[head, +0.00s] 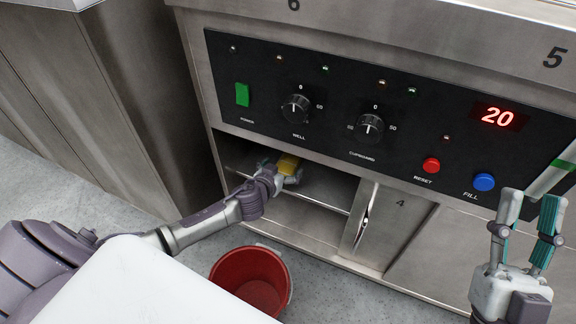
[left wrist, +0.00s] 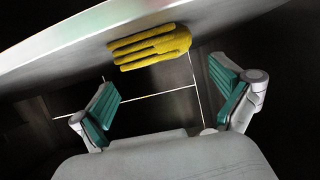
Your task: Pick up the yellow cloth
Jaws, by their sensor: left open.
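The yellow cloth (head: 288,163) lies in the open compartment under the control panel. My right gripper (head: 528,205) is open and empty at the right, in front of the counter.
A metal cupboard door (head: 400,222) marked 4 stands right of the opening. A red bucket (head: 225,270) stands on the floor below. The control panel (head: 335,105) with knobs and buttons is just above the opening. Another steel cabinet (head: 110,100) is at left.

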